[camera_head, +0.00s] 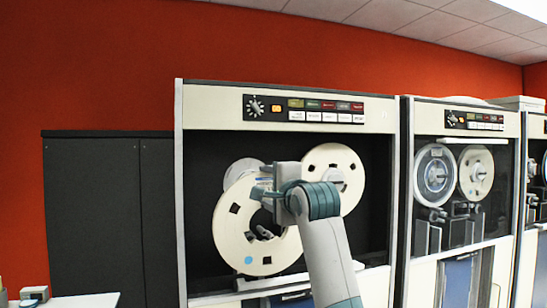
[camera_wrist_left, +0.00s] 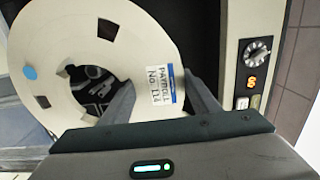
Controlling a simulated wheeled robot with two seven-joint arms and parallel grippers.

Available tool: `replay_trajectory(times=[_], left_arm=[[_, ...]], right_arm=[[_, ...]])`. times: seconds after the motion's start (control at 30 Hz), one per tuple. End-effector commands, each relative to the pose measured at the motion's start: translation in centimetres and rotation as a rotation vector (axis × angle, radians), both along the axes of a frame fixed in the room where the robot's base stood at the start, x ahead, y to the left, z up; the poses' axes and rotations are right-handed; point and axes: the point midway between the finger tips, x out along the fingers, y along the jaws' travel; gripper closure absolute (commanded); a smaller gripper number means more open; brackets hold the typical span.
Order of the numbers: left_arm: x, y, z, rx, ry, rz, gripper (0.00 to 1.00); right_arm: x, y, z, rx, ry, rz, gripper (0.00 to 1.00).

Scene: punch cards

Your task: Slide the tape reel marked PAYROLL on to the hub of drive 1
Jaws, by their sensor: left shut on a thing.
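The cream PAYROLL reel (camera_head: 228,232) is upright in front of the left part of the nearest tape drive (camera_head: 184,200). It has a blue dot and a dark centre hole. The left wrist view shows the reel (camera_wrist_left: 60,40) large, with its PAYROLL label (camera_wrist_left: 162,85) between the fingers. My left gripper (camera_head: 265,186) is shut on the reel's upper right rim; it also shows in the left wrist view (camera_wrist_left: 160,82). Grey parts show through the hole. I cannot tell whether the hub is in it. A pale disc (camera_head: 241,170) shows partly behind the reel. My right gripper is not in view.
Another cream reel (camera_head: 320,160) is mounted at the drive's upper right, close to my gripper. The control panel (camera_head: 318,109), with knob and buttons, is above. A second drive (camera_head: 408,150) with two reels stands to the right. Dark cabinets (camera_head: 95,210) stand left.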

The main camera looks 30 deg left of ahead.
Motion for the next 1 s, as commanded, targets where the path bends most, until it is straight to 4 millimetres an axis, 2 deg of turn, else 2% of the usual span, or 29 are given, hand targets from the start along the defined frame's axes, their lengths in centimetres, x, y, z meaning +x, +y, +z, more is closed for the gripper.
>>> replay_trajectory(times=[0.03, 0.1, 0.3, 0.5, 1.0], left_arm=[[-0.1, -0.4, 1.8, 0.000, -0.009, -0.007, 0.85], [-0.1, -0.8, 3.5, 0.002, -0.008, -0.015, 0.85], [-0.4, -1.7, 6.8, 0.002, -0.005, -0.039, 0.85], [-0.5, -2.1, 7.8, 0.004, -0.002, -0.047, 0.85], [-0.4, -1.9, 7.9, 0.004, -0.002, -0.047, 0.85]], right_arm=[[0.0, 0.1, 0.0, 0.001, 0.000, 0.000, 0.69], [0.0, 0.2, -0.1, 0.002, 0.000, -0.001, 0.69], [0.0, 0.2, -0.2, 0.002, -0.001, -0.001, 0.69], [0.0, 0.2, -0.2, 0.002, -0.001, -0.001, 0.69], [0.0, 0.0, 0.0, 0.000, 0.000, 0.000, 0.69]])
